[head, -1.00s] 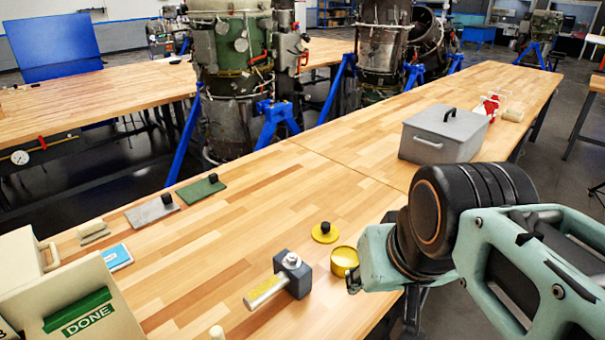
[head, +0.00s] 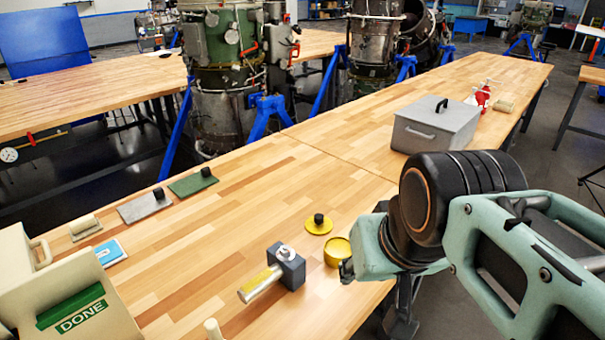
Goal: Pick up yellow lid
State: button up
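The yellow lid (head: 313,227) is a flat round disc with a black knob on top. It lies on the wooden table, in the middle of the head view. A round yellow container (head: 337,250), open at the top, stands just in front of it and to its right, partly behind my arm. My gripper (head: 347,270) shows only as a small dark part at the arm's left end, beside the container and to the right of the lid. Most of it is hidden by the arm, so its opening does not show. The lid is apart from it.
A hammer (head: 285,270) lies left of the container. A grey box (head: 436,128) stands at the back right. Grey (head: 144,208) and green (head: 194,183) plates with black knobs lie at the left. A bin marked DONE (head: 80,310) stands front left. The table behind the lid is clear.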

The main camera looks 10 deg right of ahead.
aim_at(318, 225)
jog(key=u, duration=0.5)
jog(key=i+l+u, duration=0.1)
jog(key=l+u, duration=0.15)
jog(key=u, duration=0.2)
jog(key=l+u, duration=0.25)
jog(key=u, duration=0.2)
jog(key=l+u, duration=0.4)
jog(key=l, duration=0.35)
jog(key=k, duration=0.05)
